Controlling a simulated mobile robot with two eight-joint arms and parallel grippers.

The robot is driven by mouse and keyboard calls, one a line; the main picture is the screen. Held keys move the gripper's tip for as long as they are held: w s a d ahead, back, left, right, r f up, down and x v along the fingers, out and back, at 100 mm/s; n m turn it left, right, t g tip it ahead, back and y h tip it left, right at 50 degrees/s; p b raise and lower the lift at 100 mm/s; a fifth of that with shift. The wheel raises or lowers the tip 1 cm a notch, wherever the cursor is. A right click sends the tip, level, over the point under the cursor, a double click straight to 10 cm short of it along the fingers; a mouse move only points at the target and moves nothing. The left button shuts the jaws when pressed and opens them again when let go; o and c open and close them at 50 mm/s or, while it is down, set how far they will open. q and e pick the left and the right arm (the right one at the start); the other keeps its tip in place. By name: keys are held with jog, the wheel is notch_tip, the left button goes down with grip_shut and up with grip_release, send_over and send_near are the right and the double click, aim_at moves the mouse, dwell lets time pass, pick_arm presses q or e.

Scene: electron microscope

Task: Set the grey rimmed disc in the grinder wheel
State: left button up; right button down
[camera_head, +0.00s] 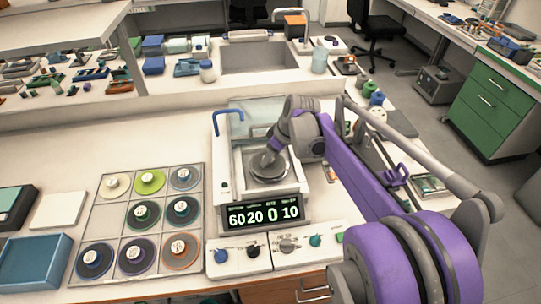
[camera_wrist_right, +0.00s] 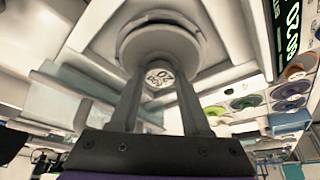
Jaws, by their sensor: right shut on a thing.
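The grinder (camera_head: 223,170) stands in the middle of the bench, with a round wheel recess in its pale basin. The grey rimmed disc (camera_head: 266,168) is in the basin at the wheel, below my right gripper (camera_head: 274,148). In the right wrist view, my right gripper (camera_wrist_right: 160,78) has its two fingers shut on the disc's small labelled knob (camera_wrist_right: 160,74). The pale round rim of the disc (camera_wrist_right: 160,42) shows beyond the fingertips. I cannot tell whether it rests fully in the wheel. My left gripper is not in view.
A tray (camera_head: 205,180) left of the grinder holds several coloured discs; its middle-left cell is empty. A blue open box (camera_head: 35,262) is at the front left. The grinder's lit display (camera_head: 263,214) and control knobs (camera_head: 287,245) face front. A sink (camera_head: 260,57) lies behind.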

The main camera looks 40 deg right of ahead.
jog(key=shift+f, duration=0.25)
jog(key=shift+c, duration=1.4)
grip_release()
jog(key=shift+r, duration=0.1)
jog(key=p+v, duration=0.1)
jog(key=v, duration=0.9)
jog(key=shift+s+r, duration=0.2)
jog(key=shift+r, duration=0.15)
jog(key=s+a+f+m+p, duration=0.1)
jog(key=s+a+f+p, duration=0.1)
jog(key=s+a, duration=0.3)
jog(key=s+a+f+m+p, duration=0.1)
jog(key=s+a+f+p, duration=0.1)
jog(key=a, duration=0.6)
jog(key=s+a+f+m+t+h+p, duration=0.1)
jog(key=s+a+f+p, duration=0.1)
jog(key=s+a+f, duration=0.2)
jog(key=s+a, duration=0.3)
jog(key=shift+s+a+p, duration=0.15)
jog(key=shift+s+p, duration=0.15)
jog(key=shift+p, duration=0.1)
